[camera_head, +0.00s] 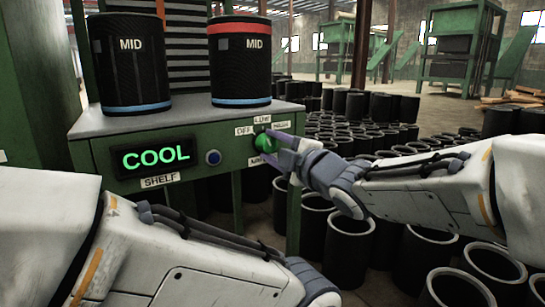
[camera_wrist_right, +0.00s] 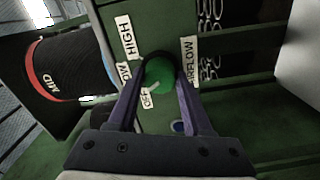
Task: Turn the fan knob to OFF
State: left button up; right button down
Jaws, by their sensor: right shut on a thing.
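The green round fan knob (camera_head: 264,143) is on the front of the green panel, right of the blue button. In the wrist view the knob (camera_wrist_right: 162,76) shows a white mark reaching to the lower left, towards the OFF label (camera_wrist_right: 146,98). My right gripper (camera_head: 276,149) is shut on the knob, with one purple finger on each side; both fingers also show in the wrist view (camera_wrist_right: 160,84). The LOW label (camera_wrist_right: 124,71) and HIGH label (camera_wrist_right: 125,37) lie up and left of the knob there. My left gripper is out of view; only its arm shows.
Two black MID sleeves (camera_head: 130,65) and (camera_head: 241,62) stand on the grey shelf top (camera_head: 190,115). A lit COOL display (camera_head: 156,157) and blue button (camera_head: 213,157) are left of the knob. Many black sleeves (camera_head: 348,240) crowd the floor to the right.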

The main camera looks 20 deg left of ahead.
jog(key=shift+n+b, duration=0.95)
jog(key=shift+n, duration=0.55)
jog(key=shift+c, duration=1.6)
grip_release()
jog(key=p+v, duration=0.3)
jog(key=v, duration=0.7)
jog(key=shift+s+d, duration=0.15)
